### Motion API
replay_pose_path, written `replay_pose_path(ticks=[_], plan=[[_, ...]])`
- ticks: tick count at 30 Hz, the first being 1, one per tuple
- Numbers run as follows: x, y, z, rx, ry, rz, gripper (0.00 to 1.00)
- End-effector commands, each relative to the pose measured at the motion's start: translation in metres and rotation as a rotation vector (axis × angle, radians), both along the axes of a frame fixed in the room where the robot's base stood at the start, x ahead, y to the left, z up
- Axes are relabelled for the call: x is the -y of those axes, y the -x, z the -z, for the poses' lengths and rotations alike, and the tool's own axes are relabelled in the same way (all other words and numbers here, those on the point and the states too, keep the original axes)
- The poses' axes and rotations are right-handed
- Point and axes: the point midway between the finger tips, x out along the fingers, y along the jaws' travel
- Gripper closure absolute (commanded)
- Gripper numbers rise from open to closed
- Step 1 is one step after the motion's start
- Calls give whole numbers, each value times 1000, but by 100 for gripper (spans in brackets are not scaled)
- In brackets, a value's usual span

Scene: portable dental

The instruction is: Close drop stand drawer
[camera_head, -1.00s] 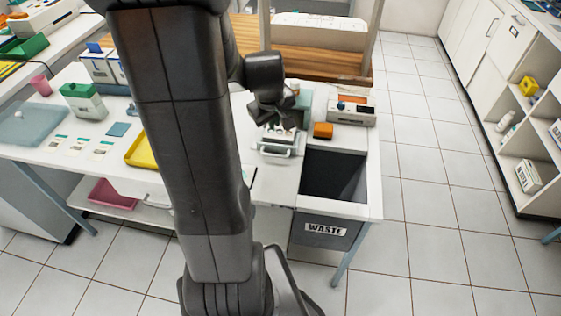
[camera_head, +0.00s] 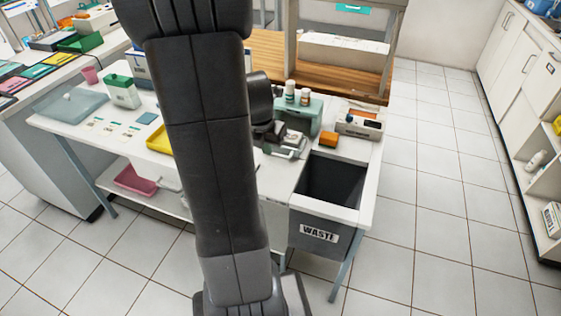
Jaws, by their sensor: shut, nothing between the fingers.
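The drop stand (camera_head: 300,114) is a teal box on the white table, with two white-capped bottles on top. Its small drawer (camera_head: 284,152), with a pale handle, sticks out at the front, toward me. My gripper (camera_head: 270,136) is dark and sits low at the drawer's left and rear, close to the stand's front. It appears shut and holds nothing. My arm hides the table to the left of it, and the gripper hides part of the drawer. I cannot tell whether the fingers touch the drawer.
A grey waste bin (camera_head: 333,183) stands open just right of the drawer. An orange block (camera_head: 300,139) and a white device (camera_head: 360,123) lie beside the stand. A yellow tray (camera_head: 158,139) is left of my arm. A wooden shelf unit (camera_head: 262,48) stands behind.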

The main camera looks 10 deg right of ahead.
Motion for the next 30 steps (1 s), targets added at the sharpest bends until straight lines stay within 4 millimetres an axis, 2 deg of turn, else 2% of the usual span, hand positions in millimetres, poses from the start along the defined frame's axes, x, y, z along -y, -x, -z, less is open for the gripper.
replay_pose_path(ticks=[3,8,23,30], plan=[[-3,-1,2,-13,14,-66,100],[-2,-3,14,-19,17,-77,100],[10,-20,99,-19,16,-74,100],[28,-47,91,-13,16,-72,100]])
